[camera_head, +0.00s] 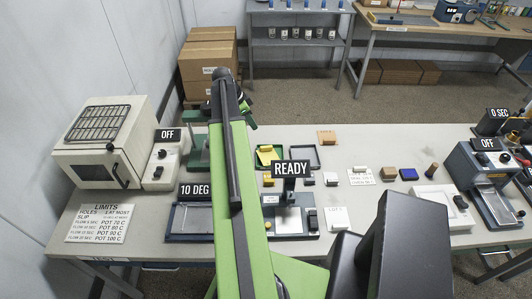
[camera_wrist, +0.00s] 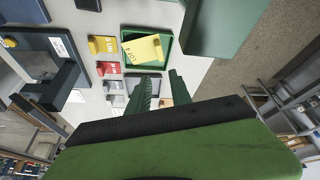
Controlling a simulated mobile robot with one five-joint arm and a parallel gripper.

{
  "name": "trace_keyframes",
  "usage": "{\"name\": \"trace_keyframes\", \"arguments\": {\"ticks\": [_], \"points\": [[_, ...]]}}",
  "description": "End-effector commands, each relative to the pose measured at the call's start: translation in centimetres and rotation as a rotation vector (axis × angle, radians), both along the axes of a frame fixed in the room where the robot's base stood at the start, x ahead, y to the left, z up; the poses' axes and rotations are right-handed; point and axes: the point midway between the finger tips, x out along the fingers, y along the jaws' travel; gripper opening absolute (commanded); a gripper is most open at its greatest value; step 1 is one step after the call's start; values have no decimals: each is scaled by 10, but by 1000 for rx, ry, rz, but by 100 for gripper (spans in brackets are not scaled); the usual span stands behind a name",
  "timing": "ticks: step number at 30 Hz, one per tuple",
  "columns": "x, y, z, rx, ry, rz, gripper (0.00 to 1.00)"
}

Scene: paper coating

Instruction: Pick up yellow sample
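A yellow sample (camera_wrist: 143,50), a flat sheet with a small tab, lies in a green tray (camera_wrist: 167,38) in the wrist view. The yellow piece also shows in the head view (camera_head: 268,155), just right of my arm. A smaller yellow block with a label (camera_wrist: 102,44) stands beside the tray. My gripper (camera_wrist: 160,90) has its two green fingers apart with nothing between them. In the wrist view the fingers appear just below the tray, apart from the sample. In the head view my arm hides part of the table.
A red labelled block (camera_wrist: 108,68) is near the tray. A large dark green body (camera_wrist: 222,28) stands close beside it. In the head view, a device under the READY sign (camera_head: 289,221) stands in front of the tray, and a white oven (camera_head: 100,150) is at left.

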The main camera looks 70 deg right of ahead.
Motion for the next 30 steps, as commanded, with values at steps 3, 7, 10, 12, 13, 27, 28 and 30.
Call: {"name": "trace_keyframes", "arguments": {"ticks": [3, 7, 10, 12, 13, 27, 28, 30], "points": [[-5, -4, -25, 0, 0, 0, 25], [-15, -11, -54, 1, -1, -2, 25], [-22, -17, -74, 1, -1, -2, 25], [-26, -21, -89, 1, 0, -1, 25], [-28, -22, -95, 1, -1, -2, 25], [-42, -32, -129, 1, 0, -1, 25], [-44, -34, -134, 1, 0, -1, 25], [-48, -37, -147, 1, 0, -3, 25]]}}
